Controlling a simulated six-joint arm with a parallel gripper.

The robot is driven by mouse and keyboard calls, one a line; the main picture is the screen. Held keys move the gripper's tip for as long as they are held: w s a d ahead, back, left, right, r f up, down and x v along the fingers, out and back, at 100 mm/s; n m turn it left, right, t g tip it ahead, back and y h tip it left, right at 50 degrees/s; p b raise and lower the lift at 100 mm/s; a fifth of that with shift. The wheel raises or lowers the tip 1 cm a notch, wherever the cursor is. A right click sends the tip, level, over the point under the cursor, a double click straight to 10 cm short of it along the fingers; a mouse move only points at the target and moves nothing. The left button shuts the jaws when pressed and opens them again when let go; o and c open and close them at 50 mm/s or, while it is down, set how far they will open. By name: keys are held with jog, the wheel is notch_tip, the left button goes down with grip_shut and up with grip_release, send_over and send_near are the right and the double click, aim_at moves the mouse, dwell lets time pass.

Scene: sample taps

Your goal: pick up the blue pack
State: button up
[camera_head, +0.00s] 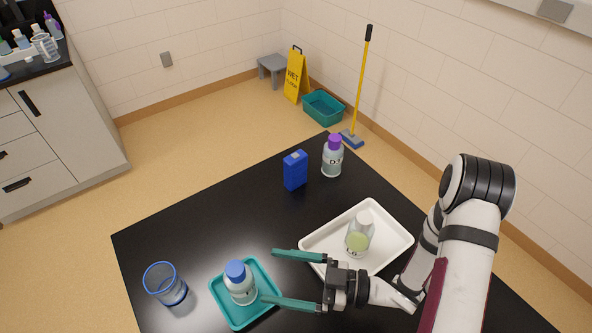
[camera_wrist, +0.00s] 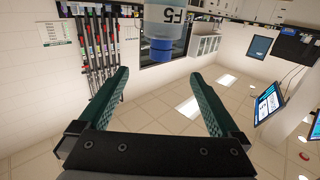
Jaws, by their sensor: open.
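The blue pack (camera_head: 295,171) is an upright box near the far edge of the black table, beside a purple-capped bottle (camera_head: 333,157). It is not visible in the wrist view. My gripper (camera_head: 270,276) is open and empty, its teal fingers spread and pointing left, nearer the front of the table than the pack. Both fingers also show in the wrist view (camera_wrist: 160,76), apart with nothing between them. A blue-capped bottle (camera_head: 240,284) is just beyond the fingertips to the left; a bottle with a blue cap appears upside down in the wrist view (camera_wrist: 164,32).
The blue-capped bottle stands on a teal tray (camera_head: 219,297). A blue-rimmed clear cup (camera_head: 165,285) is at the left. A white tray (camera_head: 392,250) holds a bottle of greenish liquid (camera_head: 359,238), behind my gripper. The black table (camera_head: 210,221) is bare left of the pack.

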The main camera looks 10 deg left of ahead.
notch_tip(320, 180, up, 15)
jog(key=w+d+f+m+t+h, duration=0.1)
jog(key=w+d+m+t+h, duration=0.3)
jog(key=w, duration=0.7)
jog(key=w+f+n+t+h, duration=0.15)
jog(key=w+t, duration=0.35)
jog(key=w, duration=0.6)
jog(key=w+d+r+m+t+h, duration=0.1)
jog(key=w+d+m+h, duration=0.2)
jog(key=w+d+h, duration=0.4)
jog(key=w+d+r+m+t+h, duration=0.1)
jog(key=w+d+m+h, duration=0.2)
jog(key=w+d+h, duration=0.5)
jog(key=g+y, duration=0.6)
jog(key=g, duration=0.2)
send_over(296, 157)
jog(key=s+d, duration=0.3)
jog(key=d, duration=0.2)
notch_tip(296, 157, down, 4)
jog(key=shift+n, duration=0.25)
jog(key=x, duration=1.5)
jog(key=shift+s+a+f, duration=0.1)
jog(key=shift+s+a, duration=0.2)
jog(key=shift+a, duration=0.05)
grip_shut()
